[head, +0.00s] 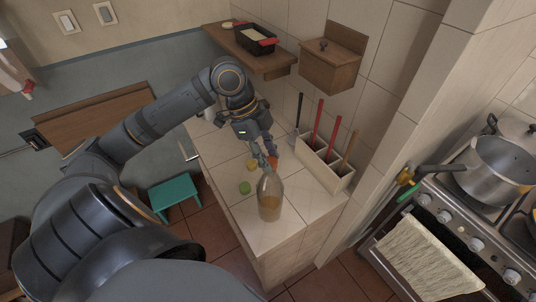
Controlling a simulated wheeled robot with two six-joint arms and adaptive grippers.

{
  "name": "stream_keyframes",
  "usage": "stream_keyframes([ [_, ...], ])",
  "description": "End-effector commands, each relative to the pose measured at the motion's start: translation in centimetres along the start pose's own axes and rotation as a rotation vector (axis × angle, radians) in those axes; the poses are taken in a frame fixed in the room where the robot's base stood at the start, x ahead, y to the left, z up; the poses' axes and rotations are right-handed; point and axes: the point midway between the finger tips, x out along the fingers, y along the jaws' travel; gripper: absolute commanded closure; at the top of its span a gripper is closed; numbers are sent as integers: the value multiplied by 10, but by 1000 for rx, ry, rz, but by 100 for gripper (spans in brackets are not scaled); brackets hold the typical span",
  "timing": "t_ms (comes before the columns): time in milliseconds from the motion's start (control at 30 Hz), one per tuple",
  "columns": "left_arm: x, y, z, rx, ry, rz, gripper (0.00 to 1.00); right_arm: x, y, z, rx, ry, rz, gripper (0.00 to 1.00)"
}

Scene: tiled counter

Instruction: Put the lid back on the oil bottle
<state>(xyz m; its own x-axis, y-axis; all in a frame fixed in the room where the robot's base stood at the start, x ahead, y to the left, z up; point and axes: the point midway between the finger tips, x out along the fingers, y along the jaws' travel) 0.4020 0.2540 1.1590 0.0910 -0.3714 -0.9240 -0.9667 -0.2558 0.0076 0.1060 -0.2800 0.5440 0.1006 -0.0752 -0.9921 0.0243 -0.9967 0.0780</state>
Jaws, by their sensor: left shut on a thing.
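The oil bottle (270,207) is clear glass with amber oil in its lower part. It stands upright on the tiled counter (283,235) near its front end. My left gripper (264,157) reaches down from above and is shut at the bottle's mouth. The thing in its jaws is small and mostly hidden; by its place I take it for the lid. I cannot tell whether it touches the bottle's rim. My right gripper is out of view.
Yellow (252,164), green (245,188) and orange-red (272,162) small items lie near the bottle. A white holder (325,171) with long-handled utensils stands right of it. The stove (455,215) carries a pot (500,165). A teal stool (173,193) stands left of the counter.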

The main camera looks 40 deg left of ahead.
Motion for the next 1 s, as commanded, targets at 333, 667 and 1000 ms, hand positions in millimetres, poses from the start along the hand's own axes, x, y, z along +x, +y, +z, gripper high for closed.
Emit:
stream_keyframes([
  [333,-1,0,0,-1,0,1,77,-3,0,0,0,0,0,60],
  [667,1,0,0,-1,0,0,77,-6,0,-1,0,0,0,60],
  [1000,0,0,0,0,0,0,51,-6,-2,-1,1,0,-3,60],
])
